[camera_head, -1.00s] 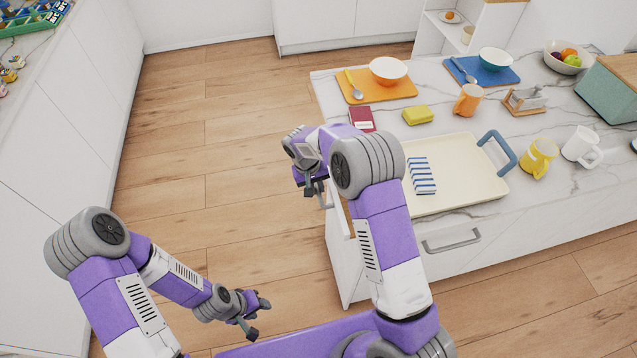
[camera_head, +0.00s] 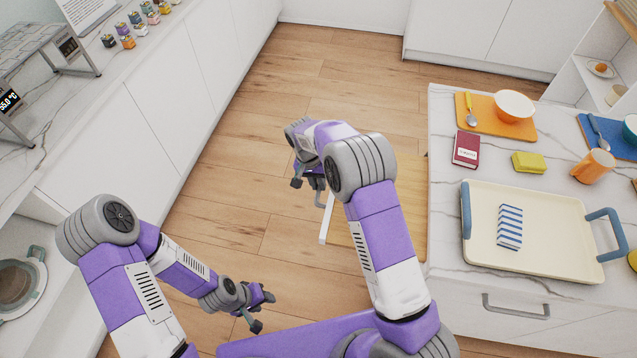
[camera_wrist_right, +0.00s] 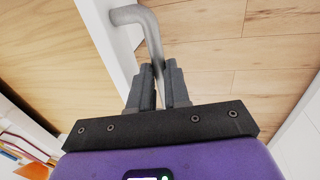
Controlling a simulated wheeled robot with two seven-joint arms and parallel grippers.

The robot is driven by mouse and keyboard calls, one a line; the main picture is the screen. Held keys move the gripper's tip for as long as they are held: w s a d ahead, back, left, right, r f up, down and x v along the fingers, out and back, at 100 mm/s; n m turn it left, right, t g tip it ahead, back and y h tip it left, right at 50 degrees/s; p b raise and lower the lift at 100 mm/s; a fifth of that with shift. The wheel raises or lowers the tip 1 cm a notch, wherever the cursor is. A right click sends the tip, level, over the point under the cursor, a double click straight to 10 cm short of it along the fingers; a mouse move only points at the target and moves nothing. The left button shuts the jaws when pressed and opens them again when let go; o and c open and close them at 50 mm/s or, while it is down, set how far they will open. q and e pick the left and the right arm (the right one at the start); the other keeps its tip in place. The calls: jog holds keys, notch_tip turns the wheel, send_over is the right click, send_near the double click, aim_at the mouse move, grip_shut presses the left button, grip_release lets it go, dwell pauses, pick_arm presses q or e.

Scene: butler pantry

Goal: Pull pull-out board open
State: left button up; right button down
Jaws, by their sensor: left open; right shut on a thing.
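The pull-out board (camera_head: 408,205) is a wooden board with a white front edge (camera_head: 326,222). It sticks out from the left end of the marble-topped island, with part hidden behind my right arm. In the right wrist view, the wooden board (camera_wrist_right: 50,60) and its white front show beside a grey bar handle (camera_wrist_right: 150,28). My right gripper (camera_head: 308,188) is at the board's front; in the right wrist view its fingers (camera_wrist_right: 158,92) are shut on the handle. My left gripper (camera_head: 263,310) is open and empty above the floor, left of the board.
A cream tray (camera_head: 560,262) with a striped cloth, a red book (camera_head: 466,150), a yellow sponge (camera_head: 528,162) and an orange board (camera_head: 480,125) with a bowl lie on the island. A counter runs along the left. Wooden floor (camera_head: 240,170) is clear between.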

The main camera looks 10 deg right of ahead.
jog(key=shift+w+a, duration=0.1)
jog(key=shift+a, duration=0.05)
jog(key=c, duration=1.1)
grip_release()
notch_tip(320, 180, up, 8)
jog(key=a+p, duration=0.1)
jog(key=shift+w+a+f, duration=0.15)
jog(key=shift+w+f, duration=0.1)
jog(key=shift+w, duration=0.05)
